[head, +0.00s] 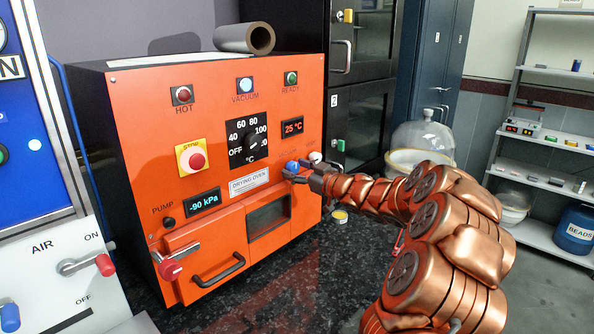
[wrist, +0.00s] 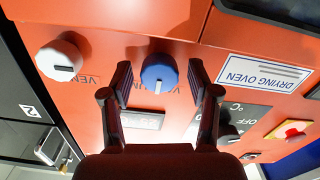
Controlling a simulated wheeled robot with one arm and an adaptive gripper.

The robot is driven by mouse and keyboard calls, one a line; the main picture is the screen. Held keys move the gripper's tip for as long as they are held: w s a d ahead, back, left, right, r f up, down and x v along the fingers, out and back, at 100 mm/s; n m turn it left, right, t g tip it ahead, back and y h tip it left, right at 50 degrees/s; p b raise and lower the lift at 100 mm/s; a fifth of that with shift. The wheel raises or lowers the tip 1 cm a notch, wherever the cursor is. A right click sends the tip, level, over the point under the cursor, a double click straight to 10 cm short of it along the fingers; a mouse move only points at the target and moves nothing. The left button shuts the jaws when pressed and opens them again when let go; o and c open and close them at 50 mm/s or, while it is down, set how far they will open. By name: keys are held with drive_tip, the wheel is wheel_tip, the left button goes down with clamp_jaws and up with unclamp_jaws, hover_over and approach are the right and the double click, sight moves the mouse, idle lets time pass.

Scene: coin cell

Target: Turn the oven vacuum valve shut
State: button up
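The orange drying oven (head: 225,120) stands on a dark counter. Its blue vacuum valve knob (head: 292,166) is at the lower right of the front. In the wrist view the blue knob (wrist: 159,80) has a white pointer line running up and down the picture, and the lettering beside it is partly hidden. My gripper (head: 300,172) is at the knob. In the wrist view my gripper (wrist: 160,66) is open, with one finger on each side of the knob and a visible gap to each. A white vent knob (wrist: 59,60) is to the left.
The white vent knob (head: 315,157) is close to my gripper in the head view. The oven door handle (head: 218,272) and a red-tipped lever (head: 170,268) are lower left. The pressure display (head: 203,202) reads -90 kPa. A glass bell jar (head: 422,135) stands behind my arm.

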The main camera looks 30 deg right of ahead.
drive_tip(key=c, duration=1)
drive_tip(key=shift+f+n+b, duration=0.2)
drive_tip(key=shift+n+b, duration=0.1)
drive_tip(key=shift+b, duration=0.15)
drive_tip(key=n+b, duration=0.2)
drive_tip(key=b, duration=0.1)
drive_tip(key=shift+f+n, duration=0.2)
drive_tip(key=shift+n, duration=0.2)
drive_tip(key=n+b, duration=0.5)
drive_tip(key=b, duration=0.1)
drive_tip(key=n+b, duration=0.6)
drive_tip(key=shift+n, duration=0.3)
drive_tip(key=shift+r+n+b, duration=0.25)
drive_tip(key=shift+n+b, duration=1.2)
drive_tip(key=shift+n, duration=0.05)
drive_tip(key=shift+r, duration=0.1)
